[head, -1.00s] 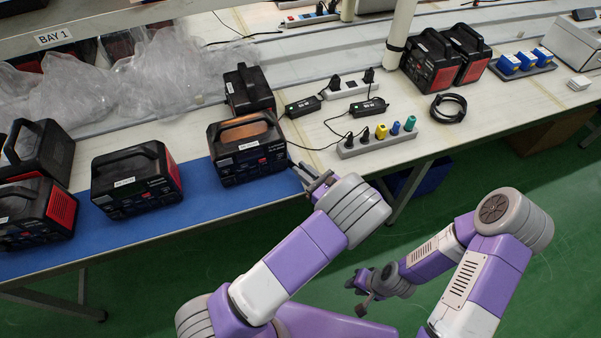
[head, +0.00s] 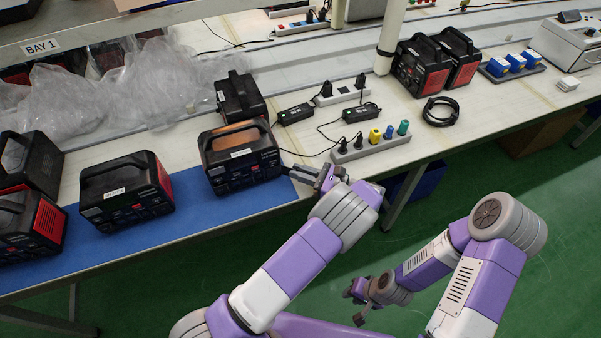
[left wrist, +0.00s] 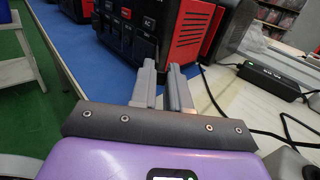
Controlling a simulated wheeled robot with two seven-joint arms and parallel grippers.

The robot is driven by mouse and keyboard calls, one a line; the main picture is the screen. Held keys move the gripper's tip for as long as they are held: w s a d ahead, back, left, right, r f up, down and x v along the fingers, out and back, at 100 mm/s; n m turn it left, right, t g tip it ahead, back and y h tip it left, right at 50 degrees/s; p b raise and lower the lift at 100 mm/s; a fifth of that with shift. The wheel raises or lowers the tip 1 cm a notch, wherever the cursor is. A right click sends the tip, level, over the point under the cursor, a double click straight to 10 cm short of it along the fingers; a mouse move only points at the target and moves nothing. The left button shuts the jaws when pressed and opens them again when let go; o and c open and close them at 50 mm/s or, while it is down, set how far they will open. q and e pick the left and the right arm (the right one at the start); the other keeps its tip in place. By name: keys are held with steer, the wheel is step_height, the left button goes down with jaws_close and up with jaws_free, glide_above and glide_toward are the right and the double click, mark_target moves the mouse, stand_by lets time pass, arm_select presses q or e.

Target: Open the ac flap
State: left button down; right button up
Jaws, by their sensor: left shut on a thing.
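The black and red power station (head: 240,160) stands on the blue mat near the bench's front edge. In the left wrist view its front shows dark flaps, and the AC flap (left wrist: 147,44) carries a white AC label. My left gripper (head: 287,170) is at the station's lower right corner. In the left wrist view its fingers (left wrist: 163,68) are close together at the AC flap and shut on it; the fingertips hide the exact contact. The flap's angle is not clear. My right gripper (head: 352,296) hangs over the green floor, away from the bench, too small to read.
More power stations stand left (head: 125,190) and behind (head: 240,97). A power strip (head: 372,147) with coloured plugs, black adapters (head: 347,114) and cables lie to the right. The blue mat (head: 190,220) is clear in front of the station.

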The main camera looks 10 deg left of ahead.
arm_select(q)
steer(key=c, duration=1.2)
jaws_free()
steer(key=shift+w, duration=0.1)
steer(key=shift+o, duration=0.2)
steer(key=shift+d, duration=0.1)
steer(key=d, duration=0.2)
steer(key=s+d, duration=0.1)
steer(key=d, duration=0.2)
steer(key=d+p, duration=0.1)
steer(key=d, duration=0.1)
steer(key=shift+s+d, duration=0.15)
steer(key=shift+s, duration=0.1)
